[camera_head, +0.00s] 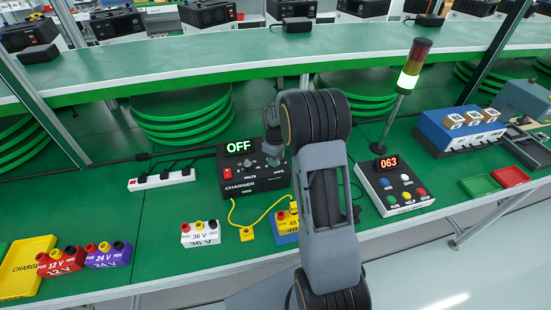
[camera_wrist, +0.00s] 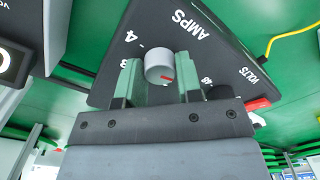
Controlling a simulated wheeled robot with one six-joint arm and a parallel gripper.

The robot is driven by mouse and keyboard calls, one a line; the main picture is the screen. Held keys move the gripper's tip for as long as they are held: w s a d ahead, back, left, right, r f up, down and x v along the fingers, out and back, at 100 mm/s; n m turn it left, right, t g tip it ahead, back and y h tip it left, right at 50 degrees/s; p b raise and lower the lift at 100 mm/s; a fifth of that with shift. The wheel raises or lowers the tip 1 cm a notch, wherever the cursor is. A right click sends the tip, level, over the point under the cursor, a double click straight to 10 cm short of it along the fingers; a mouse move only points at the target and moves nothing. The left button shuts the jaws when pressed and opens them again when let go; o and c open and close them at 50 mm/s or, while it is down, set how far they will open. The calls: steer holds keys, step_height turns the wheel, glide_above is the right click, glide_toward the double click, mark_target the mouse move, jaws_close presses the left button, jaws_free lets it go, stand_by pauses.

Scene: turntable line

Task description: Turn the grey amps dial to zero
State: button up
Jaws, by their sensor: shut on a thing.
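The grey amps dial (camera_wrist: 160,66) is a round knob on the black charger panel (camera_wrist: 205,50), beside the word AMPS. A short red mark shows on its face, toward the lower side in the wrist view. The scale figures 4 and 3 are to its left; other figures are partly hidden. My gripper (camera_wrist: 158,76) is shut on the dial, with one green finger on each side. In the head view the charger (camera_head: 240,186) shows OFF on its display. My gripper (camera_head: 273,147) is at its right part and hides the dial there.
The red switch (camera_head: 227,174) is on the charger's left. Left of it lies a white power strip (camera_head: 162,180). In front are battery blocks, one white (camera_head: 200,238). A control box (camera_head: 394,188) reading 063 and a lit signal tower (camera_head: 408,80) stand right.

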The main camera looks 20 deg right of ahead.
stand_by(0.3)
steer(key=o, duration=0.9)
steer(key=shift+o, duration=0.2)
steer(key=shift+r, duration=0.15)
step_height(320, 180, up, 14)
steer(key=shift+f, duration=0.2)
steer(key=s+a+m+t, duration=0.2)
steer(key=s+a, duration=0.3)
steer(key=s, duration=0.6)
steer(key=s+a+r+m+t, duration=0.1)
steer(key=s+a+m, duration=0.3)
steer(key=s, duration=0.7)
steer(key=shift+a+m+t, duration=0.3)
steer(key=shift+a+t, duration=0.1)
steer(key=shift+a, duration=0.6)
